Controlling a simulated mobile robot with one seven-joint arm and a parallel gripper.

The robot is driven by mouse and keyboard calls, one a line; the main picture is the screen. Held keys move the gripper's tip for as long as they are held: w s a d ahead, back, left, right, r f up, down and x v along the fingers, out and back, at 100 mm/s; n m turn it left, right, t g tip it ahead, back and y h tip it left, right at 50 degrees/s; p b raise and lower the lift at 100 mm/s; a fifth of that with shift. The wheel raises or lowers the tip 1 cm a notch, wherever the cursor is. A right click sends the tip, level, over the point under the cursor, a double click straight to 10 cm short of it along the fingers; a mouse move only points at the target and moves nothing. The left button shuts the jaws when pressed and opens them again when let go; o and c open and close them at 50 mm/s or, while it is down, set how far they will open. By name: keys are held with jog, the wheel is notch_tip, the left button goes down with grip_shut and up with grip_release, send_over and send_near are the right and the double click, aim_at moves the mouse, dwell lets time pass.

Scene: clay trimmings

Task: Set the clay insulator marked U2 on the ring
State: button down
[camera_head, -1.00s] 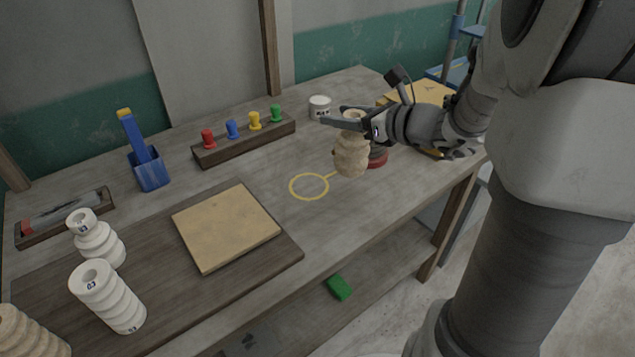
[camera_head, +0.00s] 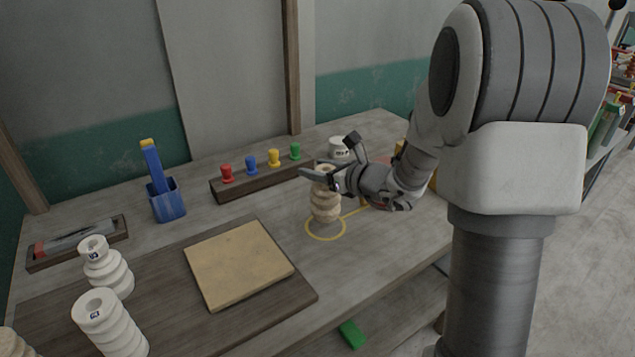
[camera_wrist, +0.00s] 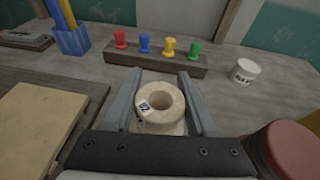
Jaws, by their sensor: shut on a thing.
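The beige ribbed clay insulator (camera_head: 326,206) is upright in my gripper (camera_head: 322,175). In the wrist view its hollow top (camera_wrist: 172,117) sits between the two grey fingers (camera_wrist: 160,78), and a small label on it seems to read U2. The yellow ring (camera_head: 309,234) is drawn on the table. The insulator's lower end appears over the far part of the ring in the head view. I cannot tell whether it touches the table. My gripper is shut on the insulator near its top.
White insulators (camera_head: 107,272) (camera_head: 112,328) stand at the left. A tan slab (camera_head: 238,263) lies on a dark board near the ring. A rack of coloured pegs (camera_head: 262,175) and a white jar (camera_head: 340,147) stand behind. A round red-topped thing (camera_wrist: 297,150) is close at right in the wrist view.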

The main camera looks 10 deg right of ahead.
jog(key=shift+f, duration=1.5)
jog(key=shift+b, duration=0.35)
jog(key=shift+f, duration=0.2)
jog(key=shift+c, duration=1)
grip_release()
